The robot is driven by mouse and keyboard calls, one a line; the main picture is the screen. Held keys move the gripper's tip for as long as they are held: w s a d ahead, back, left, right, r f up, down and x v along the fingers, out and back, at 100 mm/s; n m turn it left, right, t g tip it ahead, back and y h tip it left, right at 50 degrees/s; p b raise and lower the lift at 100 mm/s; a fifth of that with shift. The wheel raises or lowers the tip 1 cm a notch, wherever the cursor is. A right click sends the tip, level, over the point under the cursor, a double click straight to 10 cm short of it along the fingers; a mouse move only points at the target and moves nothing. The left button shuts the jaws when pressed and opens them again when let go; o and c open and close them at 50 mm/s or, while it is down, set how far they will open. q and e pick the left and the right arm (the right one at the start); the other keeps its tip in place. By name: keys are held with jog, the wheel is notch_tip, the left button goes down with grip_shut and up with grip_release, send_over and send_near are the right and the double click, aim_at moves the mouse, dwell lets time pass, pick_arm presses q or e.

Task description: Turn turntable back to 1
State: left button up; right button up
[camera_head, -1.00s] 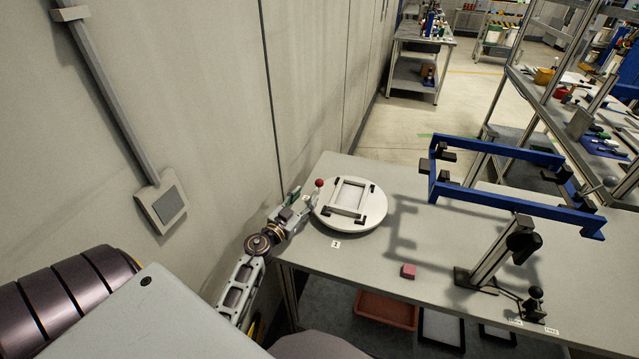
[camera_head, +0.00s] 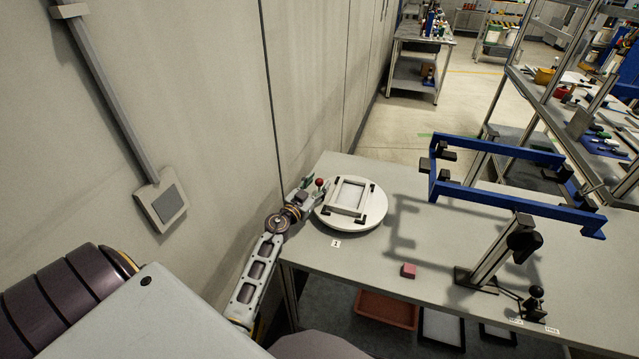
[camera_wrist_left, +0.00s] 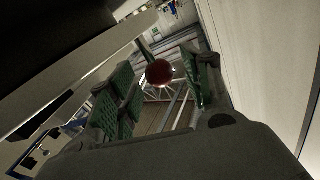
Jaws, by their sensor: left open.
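The round white turntable (camera_head: 370,217) lies on the grey table, with a pale rectangular frame (camera_head: 349,197) with black corner pieces on it. A knob with a red ball (camera_head: 319,182) stands at its left edge. My left gripper (camera_head: 316,188) is at that edge, close to the red ball. In the left wrist view the red ball (camera_wrist_left: 159,73) shows between the open green-padded fingers (camera_wrist_left: 160,95); I cannot tell whether they touch it. A small label "1" (camera_head: 336,243) is on the table in front of the turntable. My right gripper is not in view.
A pink block (camera_head: 408,271) lies on the table (camera_head: 350,262). A blue frame (camera_head: 510,205) on a metal stand (camera_head: 490,262) takes up the right side. The wall (camera_head: 225,150) runs close along the left of my arm.

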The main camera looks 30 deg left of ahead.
pick_arm(q)
jog(key=shift+w, duration=1)
grip_shut()
